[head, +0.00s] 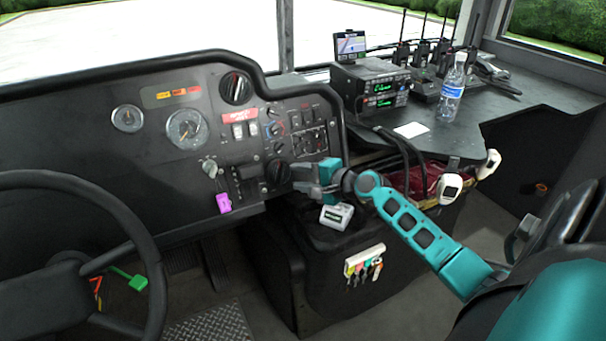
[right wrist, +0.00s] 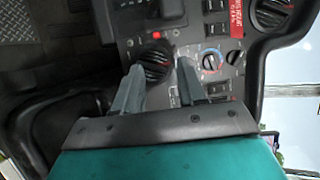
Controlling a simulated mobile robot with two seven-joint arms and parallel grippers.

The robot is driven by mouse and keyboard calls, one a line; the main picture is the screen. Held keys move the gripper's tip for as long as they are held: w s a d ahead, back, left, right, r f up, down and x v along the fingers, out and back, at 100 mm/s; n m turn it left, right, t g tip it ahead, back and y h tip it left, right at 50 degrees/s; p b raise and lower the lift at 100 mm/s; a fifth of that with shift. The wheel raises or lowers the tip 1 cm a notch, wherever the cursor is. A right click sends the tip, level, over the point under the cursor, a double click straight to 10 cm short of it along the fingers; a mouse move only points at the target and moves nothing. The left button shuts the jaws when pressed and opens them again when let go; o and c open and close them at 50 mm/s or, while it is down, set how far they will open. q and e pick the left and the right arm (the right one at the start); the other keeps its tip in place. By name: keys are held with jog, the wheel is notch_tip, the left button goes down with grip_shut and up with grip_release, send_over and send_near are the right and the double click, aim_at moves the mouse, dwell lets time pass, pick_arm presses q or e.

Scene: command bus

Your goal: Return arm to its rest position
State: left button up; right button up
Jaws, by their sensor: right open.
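My right arm (head: 425,230) is teal and reaches in from the lower right to the dashboard. Its gripper (head: 302,181) is close to the lower right part of the control panel, by a black rotary knob (head: 277,171). In the right wrist view the two grey fingers (right wrist: 160,82) are apart, with the black knob (right wrist: 154,60) just beyond and between their tips. I cannot tell whether the fingers touch the knob. Nothing is held. My left gripper is not in view.
A steering wheel (head: 152,262) stands at the left. A pink-tagged key (head: 223,202) hangs from the dash. A key rack (head: 364,262) and a small grey device (head: 336,215) are below my arm. Radios (head: 371,86) and a water bottle (head: 452,90) stand on the side counter.

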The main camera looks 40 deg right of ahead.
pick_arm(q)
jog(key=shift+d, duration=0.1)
pick_arm(e)
jog(key=shift+s, duration=0.1)
dwell(0.4)
jog(key=s+a+f+n+g+p, duration=0.1)
jog(key=s+a+f+n+p, duration=0.1)
jog(key=s+a+f+n, duration=0.3)
jog(key=s+a+f+n+g+p, duration=0.25)
jog(key=s+a+n, duration=0.2)
jog(key=a, duration=0.25)
pick_arm(q)
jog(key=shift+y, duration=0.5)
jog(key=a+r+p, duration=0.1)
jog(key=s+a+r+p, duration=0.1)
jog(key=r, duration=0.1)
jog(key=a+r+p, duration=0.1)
jog(key=p, duration=0.1)
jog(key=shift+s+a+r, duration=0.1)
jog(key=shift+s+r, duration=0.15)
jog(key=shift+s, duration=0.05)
pick_arm(e)
jog(key=s+a+r+n, duration=0.1)
jog(key=s+a+n, duration=0.9)
jog(key=s+a, duration=0.2)
jog(key=shift+s+a+r+n+h, duration=0.25)
jog(key=shift+a+r+n+h, duration=0.05)
jog(key=shift+a+r+n, duration=0.1)
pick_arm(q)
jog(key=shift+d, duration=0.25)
